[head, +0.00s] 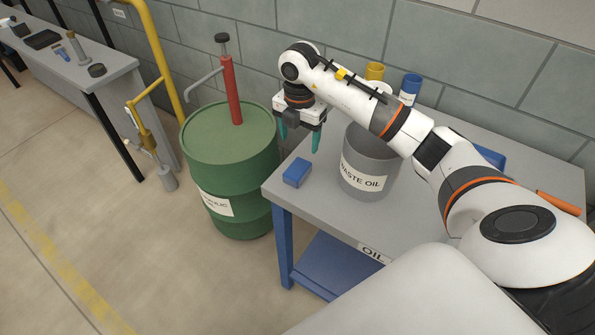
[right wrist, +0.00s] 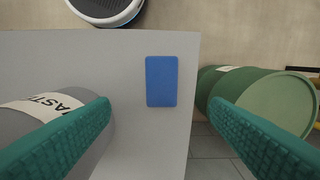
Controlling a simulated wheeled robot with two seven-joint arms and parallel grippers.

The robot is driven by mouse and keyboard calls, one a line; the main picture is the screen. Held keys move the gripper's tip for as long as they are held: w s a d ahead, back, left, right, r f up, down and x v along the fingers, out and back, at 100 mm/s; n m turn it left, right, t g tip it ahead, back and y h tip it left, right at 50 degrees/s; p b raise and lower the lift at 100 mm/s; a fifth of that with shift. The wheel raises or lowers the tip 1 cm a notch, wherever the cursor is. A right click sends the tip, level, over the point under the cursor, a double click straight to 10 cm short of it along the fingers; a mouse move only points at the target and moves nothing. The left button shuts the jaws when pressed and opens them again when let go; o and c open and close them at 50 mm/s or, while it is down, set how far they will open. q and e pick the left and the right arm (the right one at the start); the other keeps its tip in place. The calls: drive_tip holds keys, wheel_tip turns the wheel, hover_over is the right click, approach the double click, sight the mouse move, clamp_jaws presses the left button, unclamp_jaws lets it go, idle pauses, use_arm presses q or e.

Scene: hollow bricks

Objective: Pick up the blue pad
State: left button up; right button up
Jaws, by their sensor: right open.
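The blue pad (head: 297,172) lies flat on the grey table (head: 300,197) near its left front corner. It also shows in the right wrist view (right wrist: 162,81), close to the table edge, beyond and between the two fingertips. My right gripper (head: 299,142) has teal fingers, spread apart and empty, above the table's left edge and higher than the pad. The fingers also show in the right wrist view (right wrist: 160,108). Nothing touches the pad. My left gripper is not in view.
The grey waste oil bin (head: 366,187) stands just right of the pad. A green drum (head: 232,160) with a red hand pump (head: 232,92) stands left of the table.

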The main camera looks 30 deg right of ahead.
hover_over(298, 168)
wheel_tip(298, 168, down, 6)
drive_tip(key=shift+d+p, duration=0.1)
drive_tip(key=shift+p, duration=0.35)
drive_tip(key=f+p, duration=0.1)
drive_tip(key=f, duration=0.3)
drive_tip(key=shift+a+f, duration=0.1)
drive_tip(key=shift+a, duration=0.1)
drive_tip(key=shift+f, duration=0.6)
drive_tip(key=c, duration=1.1)
